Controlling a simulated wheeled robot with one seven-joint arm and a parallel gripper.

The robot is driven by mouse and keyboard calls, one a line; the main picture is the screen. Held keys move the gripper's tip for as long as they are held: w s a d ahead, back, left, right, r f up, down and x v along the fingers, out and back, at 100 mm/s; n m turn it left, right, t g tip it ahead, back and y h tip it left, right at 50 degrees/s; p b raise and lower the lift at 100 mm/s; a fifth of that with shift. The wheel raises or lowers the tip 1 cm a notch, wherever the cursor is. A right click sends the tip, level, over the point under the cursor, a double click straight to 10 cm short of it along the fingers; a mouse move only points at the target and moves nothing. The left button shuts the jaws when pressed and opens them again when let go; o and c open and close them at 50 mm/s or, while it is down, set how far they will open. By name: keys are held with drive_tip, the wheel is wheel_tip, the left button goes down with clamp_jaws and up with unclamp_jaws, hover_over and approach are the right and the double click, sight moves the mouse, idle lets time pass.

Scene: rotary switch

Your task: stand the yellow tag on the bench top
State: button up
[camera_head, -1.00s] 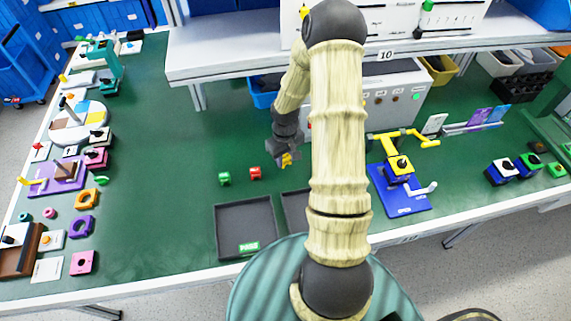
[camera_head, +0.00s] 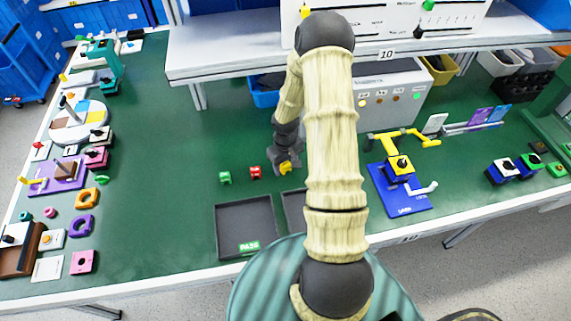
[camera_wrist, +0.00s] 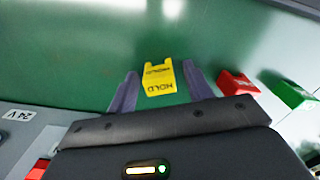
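The yellow tag (camera_wrist: 160,78), marked HOLD, is between my gripper's fingers in the wrist view, with a narrow gap of green showing on each side. It also shows in the head view (camera_head: 286,168), low under the fingers, roughly in line with the red and green tags. It appears to rest upright on the green bench top (camera_head: 190,140), though its underside is hidden. My gripper (camera_wrist: 160,88) is open around the tag, pointing down; it shows in the head view (camera_head: 286,163) just left of my arm.
A red tag (camera_head: 255,172) and a green tag (camera_head: 225,178) stand left of the yellow one. A dark tray (camera_head: 227,232) lies in front. A grey box (camera_head: 385,100) and a blue crank fixture (camera_head: 405,203) are to the right.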

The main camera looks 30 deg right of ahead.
sight(284, 164)
wheel_tip(284, 164, up, 12)
drive_tip(key=shift+r, duration=0.15)
idle(0.6)
drive_tip(key=shift+w+a, duration=0.1)
drive_tip(key=s+a+r+m+t, duration=0.1)
drive_tip(key=s+a+r+t, duration=0.1)
drive_tip(key=s+a+r, duration=0.9)
drive_tip(key=shift+s+a+r+t, duration=0.3)
drive_tip(key=shift+s+a+r, duration=0.05)
drive_tip(key=shift+s+a, duration=0.6)
